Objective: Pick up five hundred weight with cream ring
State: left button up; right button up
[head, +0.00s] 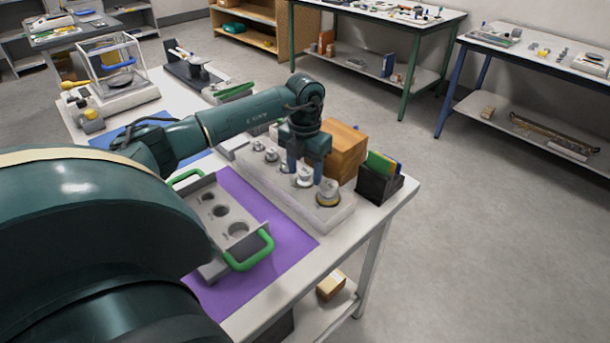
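A row of several grey metal weights stands on a pale rack (290,203) on the near table. The largest weight (328,190), at the front right end, has a yellowish ring at its base. The weight (304,179) just behind it has a pale base that looks cream; its markings are too small to read. My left gripper (305,174) points down over this second weight, its fingers spread to either side of the knob. I cannot see contact with it. My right gripper is out of view.
A grey tray (211,190) with round holes and green handles sits on a purple mat (290,247) left of the rack. A wooden block (347,150) and a black holder (379,184) stand close behind and right. A glass-cased balance (118,95) is at the back left.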

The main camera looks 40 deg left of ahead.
pick_arm(q)
grip_shut()
dwell(0.3)
